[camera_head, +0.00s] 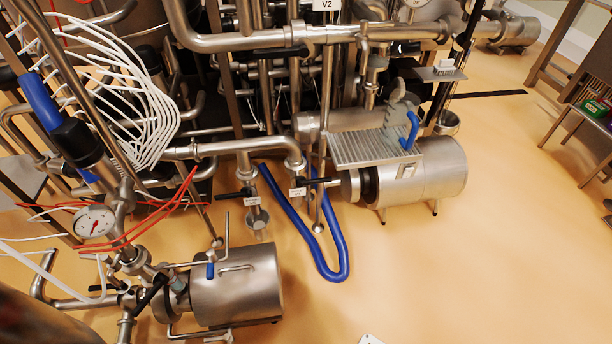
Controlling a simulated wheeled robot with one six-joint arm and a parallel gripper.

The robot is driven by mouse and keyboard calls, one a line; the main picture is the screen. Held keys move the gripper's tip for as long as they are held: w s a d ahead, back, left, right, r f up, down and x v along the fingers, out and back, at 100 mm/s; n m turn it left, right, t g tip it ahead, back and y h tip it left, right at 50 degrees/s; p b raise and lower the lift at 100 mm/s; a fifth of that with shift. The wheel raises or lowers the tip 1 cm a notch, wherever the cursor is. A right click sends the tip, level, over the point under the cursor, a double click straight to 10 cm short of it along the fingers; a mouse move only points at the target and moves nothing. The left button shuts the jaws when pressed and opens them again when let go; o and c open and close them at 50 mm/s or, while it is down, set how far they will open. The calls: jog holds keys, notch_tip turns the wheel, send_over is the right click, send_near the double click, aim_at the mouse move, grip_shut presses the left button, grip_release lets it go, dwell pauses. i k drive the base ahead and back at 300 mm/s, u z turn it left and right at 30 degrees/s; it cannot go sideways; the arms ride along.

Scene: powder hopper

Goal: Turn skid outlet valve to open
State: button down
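Several valves with black lever handles sit on the steel pipework, and I cannot tell which one is the skid outlet valve. One black lever (318,181) lies roughly level beside a small white tag (297,193), near the right-hand pump. Another black lever (233,195) is beside a second white tag (252,201) above an open pipe end (257,218). The writing on both tags is too small to read. A third black lever (280,51) lies along the upper pipe, near a sign (326,5) reading V2. My gripper is not in view.
A steel pump motor (235,285) stands at lower left and another (430,172) at right, beside a ribbed metal plate (375,148). A blue hose (333,275) loops onto the floor. A pressure gauge (95,222) and white cables are at left. The yellow floor (480,270) at lower right is clear.

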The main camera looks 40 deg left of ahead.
aim_at(300, 182)
jog(key=u, duration=0.7)
jog(key=i, duration=0.8)
jog(key=u, duration=0.8)
